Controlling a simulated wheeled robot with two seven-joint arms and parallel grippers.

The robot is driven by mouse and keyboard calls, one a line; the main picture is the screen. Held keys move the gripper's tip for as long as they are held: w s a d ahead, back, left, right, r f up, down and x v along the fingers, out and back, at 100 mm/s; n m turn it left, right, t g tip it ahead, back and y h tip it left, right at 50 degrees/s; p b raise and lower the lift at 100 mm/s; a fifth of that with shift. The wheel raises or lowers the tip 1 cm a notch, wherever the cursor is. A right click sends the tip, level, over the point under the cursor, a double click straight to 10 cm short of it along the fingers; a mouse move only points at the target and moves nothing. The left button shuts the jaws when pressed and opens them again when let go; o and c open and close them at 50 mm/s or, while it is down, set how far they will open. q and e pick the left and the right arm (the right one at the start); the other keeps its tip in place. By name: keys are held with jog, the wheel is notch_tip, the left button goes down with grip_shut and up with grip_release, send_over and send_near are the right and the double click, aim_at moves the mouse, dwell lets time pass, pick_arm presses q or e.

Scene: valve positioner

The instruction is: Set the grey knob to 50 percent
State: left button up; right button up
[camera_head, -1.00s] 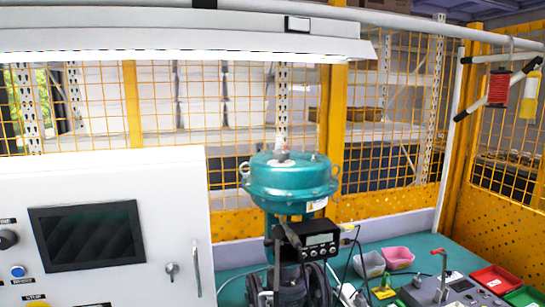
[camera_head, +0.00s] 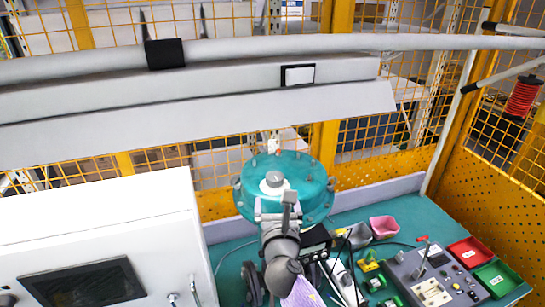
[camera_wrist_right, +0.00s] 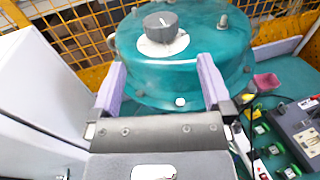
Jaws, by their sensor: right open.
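The grey knob (camera_head: 274,179) sits on a white round dial on top of the teal valve actuator (camera_head: 318,190). In the right wrist view the knob (camera_wrist_right: 160,25) is near the top, with its white dial (camera_wrist_right: 164,45) beneath it. My right gripper (camera_head: 275,207) is just on the near side of the knob in the head view. In the right wrist view its two pale purple fingers (camera_wrist_right: 161,64) are wide apart and empty, with the knob beyond their tips. They do not touch the knob. The percent marks are too small to read. My left gripper is not in view.
A white cabinet with a dark screen (camera_head: 82,284) stands at left. A white beam (camera_head: 200,115) and a pipe cross above. Pink (camera_head: 384,227), red (camera_head: 469,252) and green (camera_head: 497,279) bins and a grey control box (camera_head: 425,270) are on the teal table at right.

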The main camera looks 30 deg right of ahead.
aim_at(276, 181)
jog(key=x, duration=0.4)
jog(key=shift+d+r+b, duration=0.3)
jog(key=shift+r+b, duration=0.1)
jog(key=x, duration=0.1)
jog(key=b+x, duration=0.1)
jog(key=x, duration=0.1)
jog(key=shift+w+a+f, duration=0.1)
jog(key=shift+w+f, duration=0.1)
jog(key=shift+w, duration=0.15)
jog(key=shift+w+d, duration=0.2)
jog(key=shift+w, duration=0.05)
jog(key=shift+s+r, duration=0.1)
jog(key=shift+r, duration=0.1)
jog(key=shift+w, duration=0.2)
jog(key=c, duration=1.3)
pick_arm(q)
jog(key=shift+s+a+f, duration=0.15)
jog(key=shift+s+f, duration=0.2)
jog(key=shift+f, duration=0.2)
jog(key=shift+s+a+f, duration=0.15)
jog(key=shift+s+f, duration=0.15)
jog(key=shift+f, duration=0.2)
pick_arm(e)
jog(key=shift+f, duration=0.1)
